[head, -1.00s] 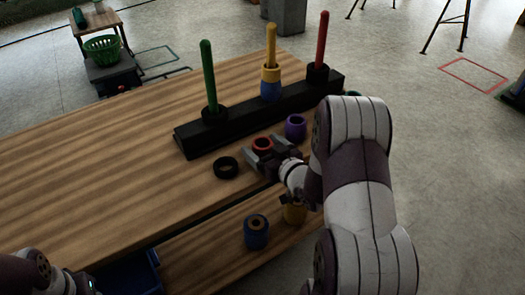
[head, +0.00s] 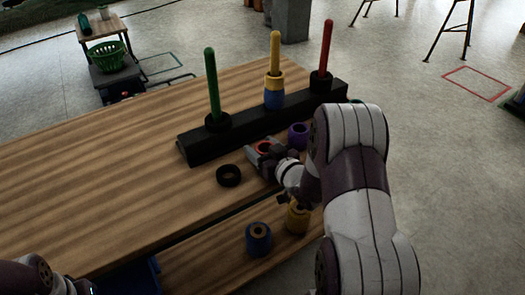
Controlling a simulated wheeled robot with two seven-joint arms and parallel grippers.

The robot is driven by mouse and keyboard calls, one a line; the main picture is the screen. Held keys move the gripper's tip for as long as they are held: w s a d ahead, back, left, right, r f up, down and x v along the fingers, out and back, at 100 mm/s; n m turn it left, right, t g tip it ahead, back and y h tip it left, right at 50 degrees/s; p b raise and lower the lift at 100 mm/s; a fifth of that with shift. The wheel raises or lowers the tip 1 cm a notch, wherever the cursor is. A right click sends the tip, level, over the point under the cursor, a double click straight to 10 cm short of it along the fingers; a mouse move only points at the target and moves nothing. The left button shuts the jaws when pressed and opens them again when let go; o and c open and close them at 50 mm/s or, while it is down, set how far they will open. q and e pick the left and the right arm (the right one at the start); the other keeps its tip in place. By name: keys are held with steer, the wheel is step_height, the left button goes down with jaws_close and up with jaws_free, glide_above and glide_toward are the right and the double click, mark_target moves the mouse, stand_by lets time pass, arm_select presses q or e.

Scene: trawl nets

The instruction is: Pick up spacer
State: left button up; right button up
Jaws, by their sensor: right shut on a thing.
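A red spacer (head: 263,147) is between the fingers of my right gripper (head: 262,150), which is shut on it at table height beside the peg rack. Part of the spacer is hidden by the fingers. A purple spacer (head: 298,130) lies just to the right of the gripper, and a black ring (head: 228,175) lies to its left on the table. A blue spacer (head: 258,239) and a yellow spacer (head: 297,217) stand on the lower board in front. My left arm shows only at the lower left corner; its gripper is out of view.
A black rack (head: 240,127) holds a green peg (head: 212,80), a yellow peg (head: 275,50) and a red peg (head: 327,45). Black rings sit on the green and red pegs; yellow and blue spacers are on the yellow peg. The wooden table (head: 90,190) is clear at left.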

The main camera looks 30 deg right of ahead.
step_height(320, 180, up, 4)
steer(key=shift+d+f+p, duration=0.1)
steer(key=shift+f+p, duration=0.05)
steer(key=shift+p, duration=0.4)
steer(key=s+d+r+p, duration=0.2)
steer(key=s+d+r, duration=0.4)
steer(key=d, duration=0.3)
steer(key=shift+s, duration=0.45)
steer(key=shift+d+r, duration=0.1)
